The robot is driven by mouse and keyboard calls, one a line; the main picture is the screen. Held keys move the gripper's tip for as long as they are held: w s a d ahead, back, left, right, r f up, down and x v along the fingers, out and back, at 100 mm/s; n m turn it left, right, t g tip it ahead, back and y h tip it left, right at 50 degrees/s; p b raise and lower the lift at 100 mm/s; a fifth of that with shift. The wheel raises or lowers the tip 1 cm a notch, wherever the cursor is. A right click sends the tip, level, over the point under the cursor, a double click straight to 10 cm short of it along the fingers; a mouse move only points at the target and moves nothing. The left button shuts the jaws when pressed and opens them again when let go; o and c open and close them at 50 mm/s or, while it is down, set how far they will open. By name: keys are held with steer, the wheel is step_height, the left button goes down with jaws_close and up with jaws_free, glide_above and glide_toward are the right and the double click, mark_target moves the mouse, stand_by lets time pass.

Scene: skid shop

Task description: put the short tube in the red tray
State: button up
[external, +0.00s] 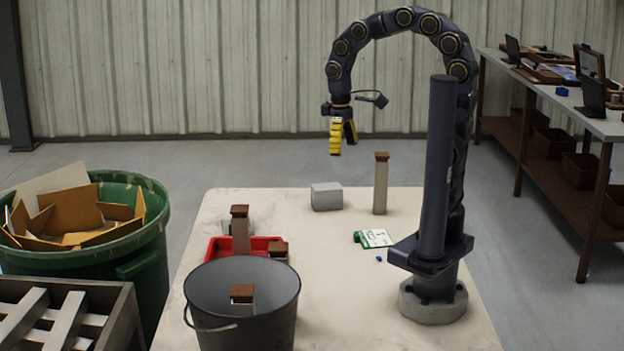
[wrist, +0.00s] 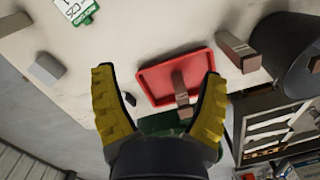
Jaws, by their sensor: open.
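The red tray (external: 217,250) lies at the table's left, also in the wrist view (wrist: 152,78). A grey, brown-capped tube (external: 240,232) appears to stand in it, also in the wrist view (wrist: 179,85). A similar tube (external: 279,252) stands beside the tray, also in the wrist view (wrist: 236,50); the bucket hides its foot externally. A tall tube (external: 380,188) stands at back right. I cannot tell which is short.
A dark bucket (external: 265,325) stands in front of the tray, with a brown-capped tube (external: 242,294) inside. A grey block (external: 326,197) and a green-and-white card (external: 376,238) lie on the table. A green bin (external: 150,265) stands left. The table's middle is clear.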

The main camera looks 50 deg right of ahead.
steer(key=s+d+f+m, duration=0.2)
steer(key=s+d, duration=0.3)
steer(key=s, duration=0.8)
steer(key=shift+f+m+g, duration=0.15)
steer(key=shift+m+g, duration=0.15)
steer(key=shift+m, duration=0.6)
